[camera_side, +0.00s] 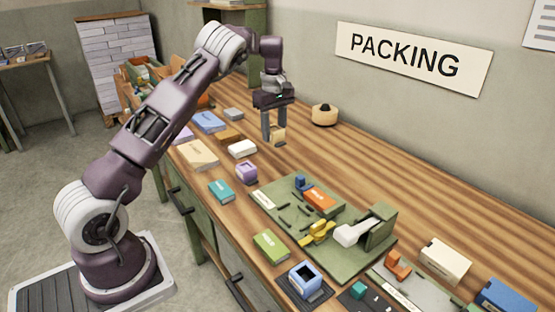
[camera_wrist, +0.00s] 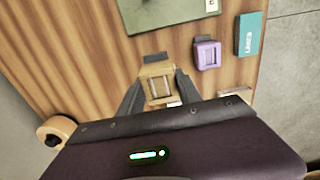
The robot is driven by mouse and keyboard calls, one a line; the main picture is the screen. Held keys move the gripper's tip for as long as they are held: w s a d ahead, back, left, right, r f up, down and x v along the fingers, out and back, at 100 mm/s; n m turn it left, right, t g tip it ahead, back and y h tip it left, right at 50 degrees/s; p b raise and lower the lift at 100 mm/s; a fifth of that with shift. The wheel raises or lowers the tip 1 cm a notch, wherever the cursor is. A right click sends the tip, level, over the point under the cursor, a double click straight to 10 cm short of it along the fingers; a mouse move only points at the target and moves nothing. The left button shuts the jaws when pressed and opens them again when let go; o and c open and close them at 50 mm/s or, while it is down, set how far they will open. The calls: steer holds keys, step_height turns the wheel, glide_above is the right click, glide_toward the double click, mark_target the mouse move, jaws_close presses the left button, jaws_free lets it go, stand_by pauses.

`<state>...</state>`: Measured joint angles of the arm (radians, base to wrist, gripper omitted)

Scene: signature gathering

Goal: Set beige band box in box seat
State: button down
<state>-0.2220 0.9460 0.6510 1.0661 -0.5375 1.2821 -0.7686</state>
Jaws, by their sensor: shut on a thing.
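My gripper (camera_side: 274,137) is shut on a small beige box (camera_side: 279,133), low over the back part of the wooden bench. I cannot tell if the box touches the bench. In the wrist view the beige box (camera_wrist: 157,82) sits between the two dark fingers, with a pale band-like frame on its face. A green fixture board (camera_side: 272,204) lies right of my gripper in the side view. It carries an orange block (camera_side: 320,199), a yellow part (camera_side: 318,233) and a white lever (camera_side: 357,232). I cannot tell for certain which spot is the box seat.
A purple box (camera_side: 246,172), a white box (camera_side: 242,149) and a teal box (camera_side: 221,191) stand near the front edge. A blue open box (camera_side: 305,279) is at the front right. Bench between gripper and board is clear.

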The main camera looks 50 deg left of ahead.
steer(key=s+d+r, duration=0.2)
steer(key=d, duration=0.8)
glide_above(294, 217)
step_height(294, 217, down, 9)
steer(key=shift+f, duration=0.2)
steer(key=shift+d+f, duration=0.1)
steer(key=shift+f, duration=0.3)
